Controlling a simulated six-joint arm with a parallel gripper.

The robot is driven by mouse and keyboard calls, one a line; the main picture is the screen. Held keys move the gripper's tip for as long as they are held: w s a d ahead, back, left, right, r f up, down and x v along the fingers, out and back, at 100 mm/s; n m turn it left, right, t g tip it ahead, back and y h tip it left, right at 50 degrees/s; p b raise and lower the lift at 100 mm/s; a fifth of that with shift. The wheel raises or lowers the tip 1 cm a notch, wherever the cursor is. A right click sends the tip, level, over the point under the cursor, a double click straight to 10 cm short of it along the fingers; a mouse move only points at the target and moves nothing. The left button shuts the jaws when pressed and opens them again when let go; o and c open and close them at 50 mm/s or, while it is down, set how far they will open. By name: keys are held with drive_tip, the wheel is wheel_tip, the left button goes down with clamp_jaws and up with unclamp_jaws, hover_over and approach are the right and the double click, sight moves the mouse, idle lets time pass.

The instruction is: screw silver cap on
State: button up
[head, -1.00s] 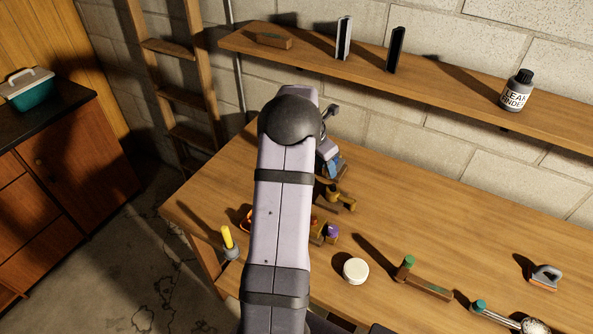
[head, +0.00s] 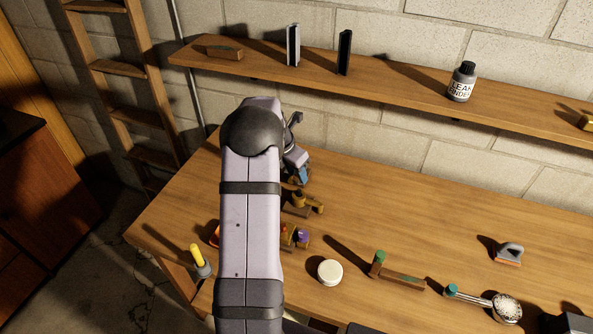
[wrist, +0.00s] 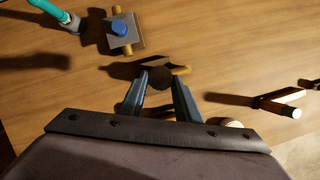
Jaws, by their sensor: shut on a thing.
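My gripper (wrist: 163,76) is shut on a small, round, dark brownish thing (wrist: 160,78), shaded and seen from above. I cannot tell for sure whether it is the silver cap. In the head view my gripper (head: 301,176) is at the back of the workbench, partly hidden by my arm. A brass-coloured fitting on a small block (head: 303,204) stands just in front of it. In the wrist view a tan stub (wrist: 181,70) sticks out beside the fingertips. Whether the held thing touches the fitting is hidden.
A blue-topped block (wrist: 120,29) and a teal-handled tool (wrist: 50,12) lie beyond the fingers. The wall shelf (head: 400,77) runs behind.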

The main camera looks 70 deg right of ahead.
sight(298, 190)
drive_tip(key=shift+f+b, duration=0.7)
drive_tip(key=shift+f, duration=1.15)
drive_tip(key=shift+r+p, duration=0.1)
drive_tip(key=shift+p, duration=0.55)
drive_tip(key=shift+f+b, duration=0.65)
drive_tip(key=shift+f, duration=0.95)
drive_tip(key=shift+w+d+m+g, duration=0.15)
drive_tip(key=shift+m+g, duration=0.25)
drive_tip(key=shift+m, duration=0.7)
drive_tip(key=m, duration=0.2)
drive_tip(key=m+g+y, duration=0.1)
drive_tip(key=m, duration=0.1)
drive_tip(key=shift+w+d+m, duration=0.15)
drive_tip(key=shift+w+m, duration=0.05)
drive_tip(key=shift+m, duration=0.1)
drive_tip(key=m+y, duration=0.1)
drive_tip(key=m, duration=0.2)
drive_tip(key=m+y, duration=0.1)
drive_tip(key=m, duration=0.2)
drive_tip(key=shift+d+f+g+y, duration=0.1)
drive_tip(key=shift+d+g+y, duration=0.1)
drive_tip(key=shift+g+y, duration=0.15)
drive_tip(key=shift+m, duration=0.5)
